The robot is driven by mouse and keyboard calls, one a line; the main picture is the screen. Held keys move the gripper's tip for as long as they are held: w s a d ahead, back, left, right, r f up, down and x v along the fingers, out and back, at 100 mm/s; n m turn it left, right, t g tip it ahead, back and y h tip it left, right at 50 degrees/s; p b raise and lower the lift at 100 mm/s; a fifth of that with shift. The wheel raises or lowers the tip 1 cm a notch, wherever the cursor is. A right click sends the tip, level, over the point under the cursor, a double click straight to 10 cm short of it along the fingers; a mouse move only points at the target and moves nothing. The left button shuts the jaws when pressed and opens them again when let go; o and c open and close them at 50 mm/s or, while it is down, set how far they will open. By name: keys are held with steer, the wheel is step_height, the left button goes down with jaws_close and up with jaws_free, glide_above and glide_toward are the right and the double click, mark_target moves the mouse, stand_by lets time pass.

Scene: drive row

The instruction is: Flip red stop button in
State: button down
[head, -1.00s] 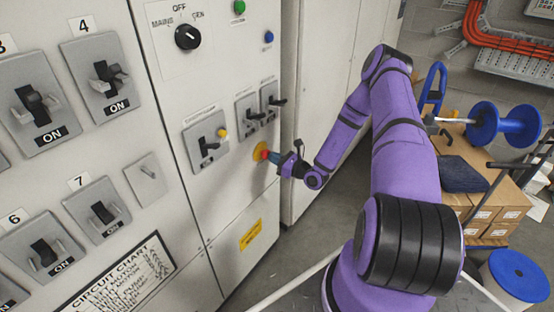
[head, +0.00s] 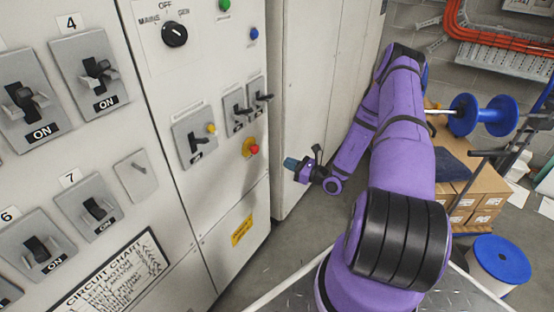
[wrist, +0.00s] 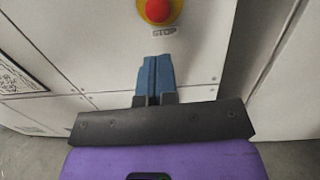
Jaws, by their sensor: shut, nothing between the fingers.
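The red stop button (head: 254,149) sits on a round yellow base on the white cabinet front, low on the right panel. It also shows in the wrist view (wrist: 157,10), at the top edge and partly cut off, above the label STOP. My gripper (head: 288,163) is shut and empty, with its blue fingers together. It is apart from the button, out in front of the cabinet and to the button's right in the head view. In the wrist view the fingertips (wrist: 156,60) point up toward the button, below the label. I cannot tell whether the button is pressed in.
A grey switch plate (head: 195,138) and two small black-handled switches (head: 245,106) are above and left of the button. A rotary selector (head: 174,34) is higher up. Cardboard boxes (head: 478,195) and a blue-ended spool (head: 497,262) stand at right. Free room lies before the cabinet.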

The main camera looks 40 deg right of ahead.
steer(key=shift+v, duration=1.2)
steer(key=s+a+r+n+g+y, duration=0.2)
steer(key=a+r+n+g, duration=0.65)
steer(key=r, duration=0.55)
steer(key=s+a+r+n+g+y, duration=0.25)
steer(key=a+r+n+g, duration=0.6)
steer(key=r, duration=0.55)
steer(key=s+a+r+n+t+h, duration=0.2)
steer(key=s+r+n+h, duration=0.4)
steer(key=s+r, duration=0.3)
steer(key=s+a+r+n+t+h, duration=0.2)
steer(key=s+r+n+t+h, duration=0.1)
steer(key=s+r+n+h, duration=0.3)
steer(key=shift+s+a+r+n, duration=0.4)
steer(key=shift+s+r+n, duration=0.7)
steer(key=shift+s+r, duration=1.5)
steer(key=shift+s+f, duration=0.6)
steer(key=shift+f, duration=0.1)
